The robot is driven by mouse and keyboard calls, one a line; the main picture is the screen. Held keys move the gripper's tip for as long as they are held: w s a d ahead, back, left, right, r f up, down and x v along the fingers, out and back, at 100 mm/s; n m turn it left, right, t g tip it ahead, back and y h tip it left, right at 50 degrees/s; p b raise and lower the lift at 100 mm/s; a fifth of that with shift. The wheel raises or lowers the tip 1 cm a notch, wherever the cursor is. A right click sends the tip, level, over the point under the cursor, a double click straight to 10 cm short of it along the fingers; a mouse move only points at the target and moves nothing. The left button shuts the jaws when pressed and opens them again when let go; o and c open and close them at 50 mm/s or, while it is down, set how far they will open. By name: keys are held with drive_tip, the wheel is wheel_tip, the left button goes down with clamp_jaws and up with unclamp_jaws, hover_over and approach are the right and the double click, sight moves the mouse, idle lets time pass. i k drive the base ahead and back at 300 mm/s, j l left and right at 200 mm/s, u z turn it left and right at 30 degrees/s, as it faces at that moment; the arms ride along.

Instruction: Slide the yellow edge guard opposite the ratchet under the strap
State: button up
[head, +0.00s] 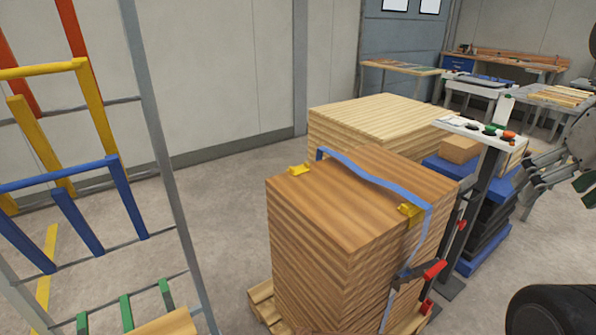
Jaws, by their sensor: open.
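A blue strap (372,177) runs over the top of a tall stack of brown boards (345,205) and down its near right face. The ratchet (407,273), with a red handle, sits on the strap low on that face. One yellow edge guard (408,211) is at the top edge above the ratchet, at the strap. The other yellow edge guard (299,170) lies on the opposite top edge, to the left of the strap and apart from it. The strap stands up in a raised bend near that edge. My gripper (556,178) is open at the right, partly cut off, away from the stack.
A paler board stack (375,117) stands behind. A post with a control panel (480,130) stands close right of the strapped stack, near blue and black crates (485,210). A coloured rack (160,150) stands left. Floor (225,225) between rack and stack is clear.

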sight(299, 170)
drive_tip(key=i+l+u, duration=0.2)
drive_tip(key=l, duration=0.2)
drive_tip(key=i+l+u, duration=0.2)
drive_tip(key=l, duration=0.25)
drive_tip(key=l+u, duration=0.2)
drive_tip(key=l, duration=0.2)
drive_tip(key=i+l+u, duration=0.2)
drive_tip(key=l, duration=0.15)
